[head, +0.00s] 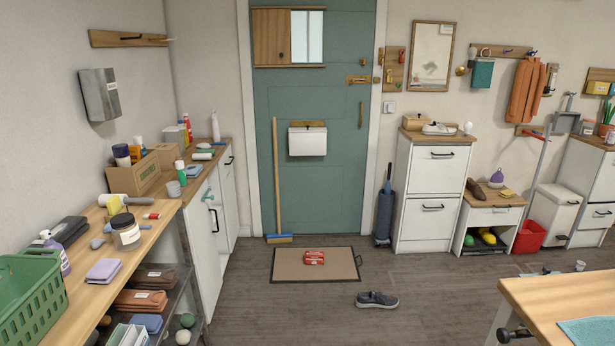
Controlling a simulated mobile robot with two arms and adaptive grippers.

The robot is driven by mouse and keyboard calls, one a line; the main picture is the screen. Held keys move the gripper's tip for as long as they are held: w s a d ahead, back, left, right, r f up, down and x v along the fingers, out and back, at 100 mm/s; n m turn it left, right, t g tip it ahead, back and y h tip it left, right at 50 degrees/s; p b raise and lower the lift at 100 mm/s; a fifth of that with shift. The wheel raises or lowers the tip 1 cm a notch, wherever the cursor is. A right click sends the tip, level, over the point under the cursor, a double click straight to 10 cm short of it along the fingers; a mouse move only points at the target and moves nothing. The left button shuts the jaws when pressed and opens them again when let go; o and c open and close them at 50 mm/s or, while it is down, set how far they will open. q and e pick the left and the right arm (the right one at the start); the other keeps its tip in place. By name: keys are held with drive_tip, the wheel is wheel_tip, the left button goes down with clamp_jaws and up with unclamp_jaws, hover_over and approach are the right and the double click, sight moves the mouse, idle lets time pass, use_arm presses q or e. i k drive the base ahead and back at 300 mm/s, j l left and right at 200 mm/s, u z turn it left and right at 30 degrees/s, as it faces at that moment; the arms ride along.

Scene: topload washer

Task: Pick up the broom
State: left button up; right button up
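A broom (276,185) with a long wooden handle and a blue head stands upright against the green door, at the door's left side. Its head rests on the floor just behind the doormat. Nothing covers it. Neither of my grippers shows in the head view.
A doormat (315,278) with a red packet (313,258) on it lies before the door. A grey shoe (377,300) lies on the floor. A cluttered counter (160,215) runs along the left, and a wooden table (540,300) stands at lower right. The floor between is mostly clear.

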sight(279, 237)
drive_tip(key=i+u, duration=0.15)
drive_tip(key=i, duration=2.2)
